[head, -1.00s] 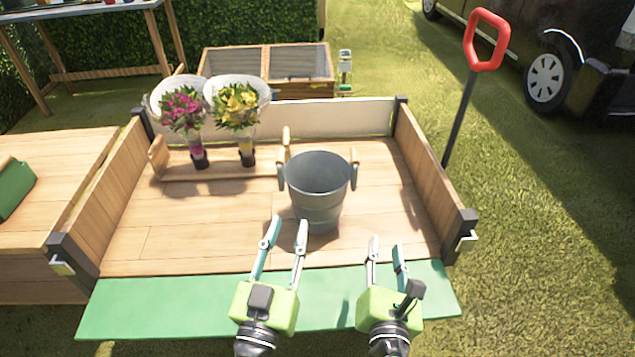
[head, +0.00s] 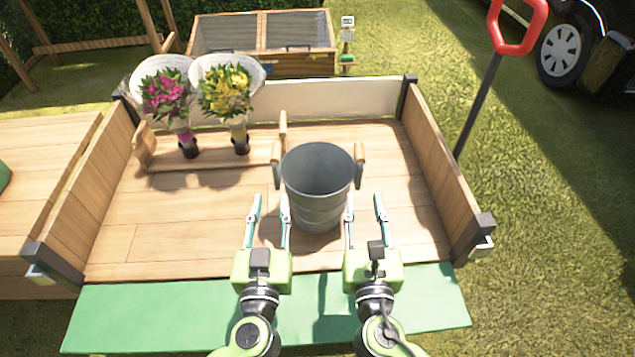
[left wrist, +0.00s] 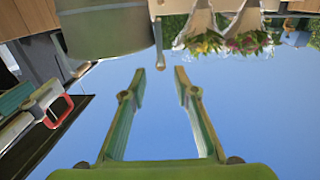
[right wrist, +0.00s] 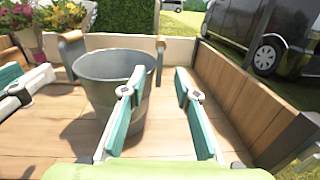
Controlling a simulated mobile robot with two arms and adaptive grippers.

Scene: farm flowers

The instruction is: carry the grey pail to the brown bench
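The grey pail (head: 318,190) stands upright on the wooden cart bed, with a wooden handle grip on each side of its rim. It also shows in the right wrist view (right wrist: 98,75) and at the top of the left wrist view (left wrist: 100,28). My left gripper (head: 270,202) is open and empty, in front of the pail and to its left. My right gripper (head: 364,202) is open and empty at the pail's front right; one finger overlaps the pail's edge in the head view, and I cannot tell whether it touches. I cannot identify a brown bench for certain.
A wooden carrier with pink flowers (head: 166,94) and yellow flowers (head: 227,92) stands left of the pail. Cart side walls (head: 440,165) rise around the bed; a green strip (head: 200,308) lies along the front. A red-handled bar (head: 522,40) stands at the right.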

